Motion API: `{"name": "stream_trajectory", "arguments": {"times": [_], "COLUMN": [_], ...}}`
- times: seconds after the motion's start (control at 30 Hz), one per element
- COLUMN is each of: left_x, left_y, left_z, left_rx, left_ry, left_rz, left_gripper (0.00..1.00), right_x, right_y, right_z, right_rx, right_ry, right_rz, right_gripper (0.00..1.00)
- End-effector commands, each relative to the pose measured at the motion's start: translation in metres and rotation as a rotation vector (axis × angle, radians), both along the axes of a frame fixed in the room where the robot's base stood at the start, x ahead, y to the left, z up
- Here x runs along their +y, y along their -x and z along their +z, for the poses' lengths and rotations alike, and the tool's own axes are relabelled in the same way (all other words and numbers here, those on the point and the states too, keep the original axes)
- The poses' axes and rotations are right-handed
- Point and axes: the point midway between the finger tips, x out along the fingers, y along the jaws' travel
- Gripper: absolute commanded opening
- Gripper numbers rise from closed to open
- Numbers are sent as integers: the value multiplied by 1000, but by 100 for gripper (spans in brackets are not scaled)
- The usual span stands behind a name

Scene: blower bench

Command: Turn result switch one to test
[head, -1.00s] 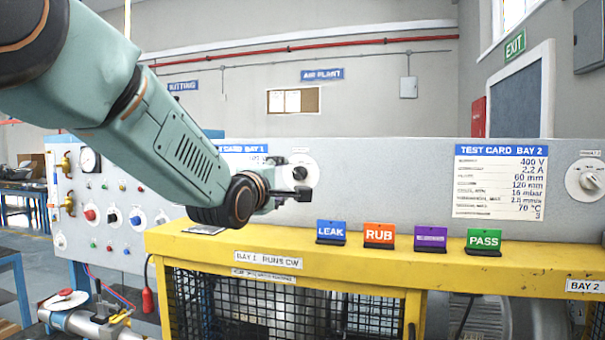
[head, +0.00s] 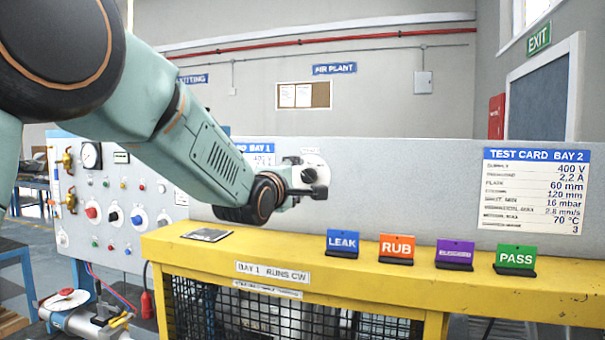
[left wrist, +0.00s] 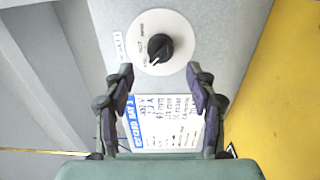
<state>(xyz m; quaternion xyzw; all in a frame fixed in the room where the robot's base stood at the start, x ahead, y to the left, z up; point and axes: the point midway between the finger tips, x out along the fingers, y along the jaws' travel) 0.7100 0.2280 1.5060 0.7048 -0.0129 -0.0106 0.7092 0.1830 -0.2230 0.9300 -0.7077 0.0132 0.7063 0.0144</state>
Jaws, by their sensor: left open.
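The result switch is a black knob (left wrist: 159,46) on a round white plate (left wrist: 178,30) in the left wrist view. The plate (head: 318,162) also shows in the head view on the grey panel, partly hidden by my gripper. A pale mark shows on the knob's lower left. The plate's lettering is too small to read surely. My left gripper (left wrist: 160,78) is open and empty. Its two fingertips stand on either side, just below the knob in the wrist view, and do not enclose it. My right gripper is in neither view.
The Bay 1 test card (left wrist: 165,122) lies between the fingers in the wrist view. In the head view, a yellow bench top (head: 300,262) runs below the panel. LEAK (head: 342,243), RUB (head: 397,249), a purple (head: 455,254) and PASS (head: 515,260) sign stand on it.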

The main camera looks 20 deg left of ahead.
Motion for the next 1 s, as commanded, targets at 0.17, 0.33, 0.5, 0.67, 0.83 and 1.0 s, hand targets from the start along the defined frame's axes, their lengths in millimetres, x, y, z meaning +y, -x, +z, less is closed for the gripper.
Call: {"name": "stream_trajectory", "arguments": {"times": [0.17, 0.33, 0.5, 0.67, 0.83, 1.0], "left_x": [-2, -2, -2, -2, -2, -2], "left_y": [-24, -38, -43, -44, -44, -44], "left_z": [2, 2, 1, 0, 0, 0], "left_rx": [2, 1, 1, 1, 1, 1], "left_ry": [-1, -1, -1, -1, -1, -1], "left_rz": [-1, -1, -1, -1, -1, -1], "left_gripper": [57, 57, 57, 57, 47, 32], "right_x": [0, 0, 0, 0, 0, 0], "right_y": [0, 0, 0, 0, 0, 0], "right_z": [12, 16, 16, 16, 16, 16], "right_rx": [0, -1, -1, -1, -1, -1], "right_ry": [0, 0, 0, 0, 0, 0], "right_rz": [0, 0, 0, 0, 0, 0], "right_gripper": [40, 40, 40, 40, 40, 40]}}
